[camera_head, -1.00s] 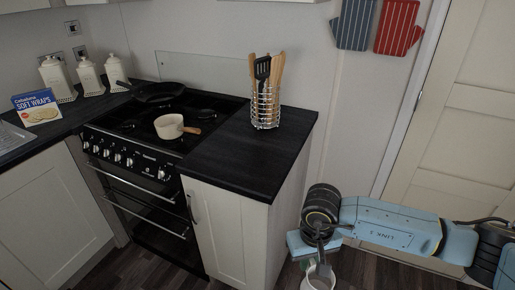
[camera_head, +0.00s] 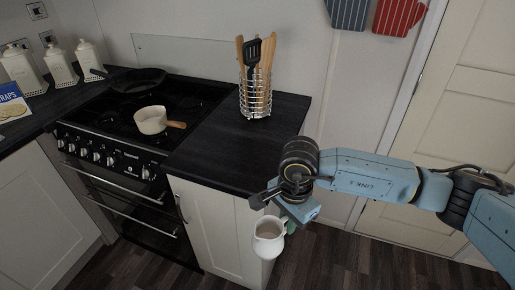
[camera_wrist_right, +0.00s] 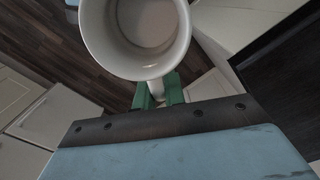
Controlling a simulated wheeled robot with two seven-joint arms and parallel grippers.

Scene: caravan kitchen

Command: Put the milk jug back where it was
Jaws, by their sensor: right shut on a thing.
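The milk jug (camera_head: 267,240) is white and round and hangs in front of the counter's right cabinet, below the worktop edge. My right gripper (camera_head: 287,227) is shut on it from the right side. In the right wrist view the jug (camera_wrist_right: 135,62) fills the top middle, its open mouth and empty-looking inside facing the camera. The green fingers of the gripper (camera_wrist_right: 159,91) close around the jug's handle at its lower side there. My left gripper is not in view.
The black worktop (camera_head: 215,150) has a clear stretch left of my right wrist. A wire utensil holder (camera_head: 255,98) stands at its back. A cream saucepan (camera_head: 151,120) and a black pan (camera_head: 138,80) sit on the stove. A door (camera_head: 455,110) is at the right.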

